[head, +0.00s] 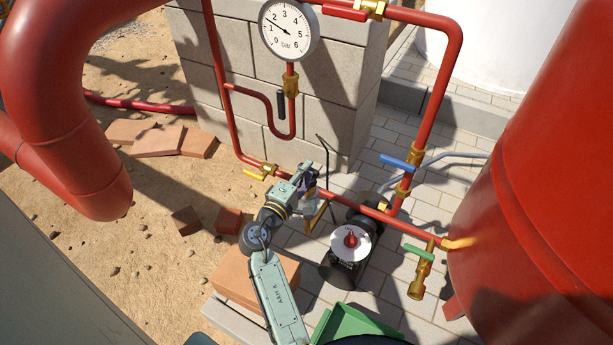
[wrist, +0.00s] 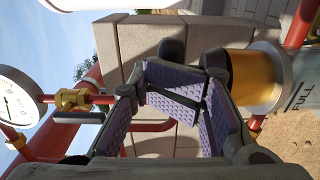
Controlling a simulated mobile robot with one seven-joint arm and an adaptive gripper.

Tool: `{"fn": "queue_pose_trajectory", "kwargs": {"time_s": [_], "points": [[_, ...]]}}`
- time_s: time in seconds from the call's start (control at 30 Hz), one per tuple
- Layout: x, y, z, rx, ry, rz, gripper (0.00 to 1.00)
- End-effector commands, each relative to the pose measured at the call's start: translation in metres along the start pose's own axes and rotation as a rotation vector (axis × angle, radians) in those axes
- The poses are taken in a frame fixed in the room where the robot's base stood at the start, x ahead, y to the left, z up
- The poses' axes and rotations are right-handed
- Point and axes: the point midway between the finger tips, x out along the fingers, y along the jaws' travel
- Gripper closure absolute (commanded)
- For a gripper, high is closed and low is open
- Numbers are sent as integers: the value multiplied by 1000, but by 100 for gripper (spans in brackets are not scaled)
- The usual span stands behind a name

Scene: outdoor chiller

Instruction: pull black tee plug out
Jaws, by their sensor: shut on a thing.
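In the wrist view my gripper (wrist: 188,85) has its purple ribbed pads closed in around a black piece (wrist: 172,50), which looks like the black tee plug. Much of it is hidden by the fingers. Another dark part lies beside it, towards a gold cylinder with a silver rim (wrist: 249,77). I cannot tell whether the plug is still seated. In the head view my gripper (head: 306,181) is small, close to the red horizontal pipe in front of the block wall. The plug cannot be made out there.
A pressure gauge (head: 288,29) stands above on the red piping. A pump with a white dial and red knob (head: 351,241) sits to the right of my arm. Blue (head: 397,162) and green (head: 418,254) valve handles are further right. A large red tank (head: 545,180) bounds the right side.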

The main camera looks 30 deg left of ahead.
Motion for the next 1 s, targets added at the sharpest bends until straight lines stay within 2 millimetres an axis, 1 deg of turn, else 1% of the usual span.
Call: {"fn": "queue_pose_trajectory", "kwargs": {"time_s": [0.17,0.8,1.0], "points": [[1,8,1,1,-2,2,100],[0,52,0,2,0,2,100],[0,54,0,1,0,1,100]]}}
